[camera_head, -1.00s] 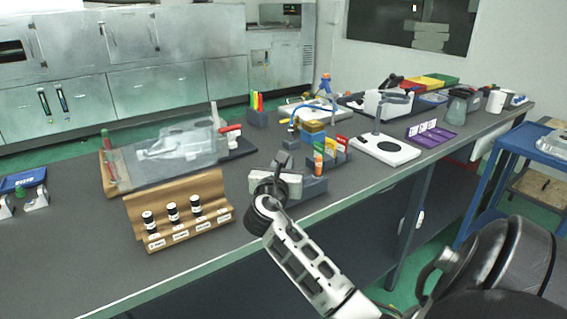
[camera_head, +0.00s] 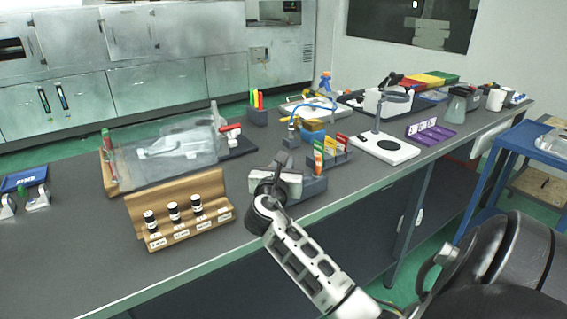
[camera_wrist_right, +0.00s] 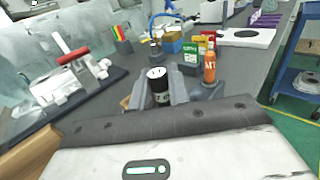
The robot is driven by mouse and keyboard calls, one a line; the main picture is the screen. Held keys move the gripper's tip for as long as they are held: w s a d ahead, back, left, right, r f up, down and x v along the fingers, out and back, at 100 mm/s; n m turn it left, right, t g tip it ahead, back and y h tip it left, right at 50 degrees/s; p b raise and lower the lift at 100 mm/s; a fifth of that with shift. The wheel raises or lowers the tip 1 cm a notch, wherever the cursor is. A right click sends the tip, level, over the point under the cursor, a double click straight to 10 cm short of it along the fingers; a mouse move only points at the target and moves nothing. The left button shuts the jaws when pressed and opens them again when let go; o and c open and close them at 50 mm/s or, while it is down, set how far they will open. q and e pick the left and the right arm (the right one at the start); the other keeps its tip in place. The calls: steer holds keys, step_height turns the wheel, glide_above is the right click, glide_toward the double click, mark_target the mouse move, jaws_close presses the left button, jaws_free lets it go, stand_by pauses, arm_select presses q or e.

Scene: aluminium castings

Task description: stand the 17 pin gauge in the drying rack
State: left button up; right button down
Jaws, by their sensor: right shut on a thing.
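My right gripper (camera_head: 277,170) is over the bench near its front edge, beside a grey block with coloured cards. In the right wrist view the gripper (camera_wrist_right: 154,95) is shut on a black cylindrical pin gauge (camera_wrist_right: 160,93) with a white top; its number is too small to read. Three similar black gauges (camera_head: 172,212) stand in a brown labelled stand (camera_head: 142,230), whose right end holds none. I cannot tell for certain which holder is the drying rack. My left gripper is not in view.
A board with a clear sheet (camera_head: 170,150) lies behind the brown stand. A white stand with an arm (camera_head: 385,149) and a purple tray (camera_head: 432,135) are farther right. A blue cart (camera_head: 530,140) stands off the bench.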

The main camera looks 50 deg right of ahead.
stand_by(0.4)
steer(key=shift+p, duration=0.45)
steer(key=shift+f+b, duration=1.55)
steer(key=shift+f, duration=1.05)
steer(key=c, duration=1.3)
jaws_free()
steer(key=shift+f, duration=0.1)
steer(key=shift+o, duration=0.2)
steer(key=v, duration=1.6)
steer(key=shift+s, duration=0.1)
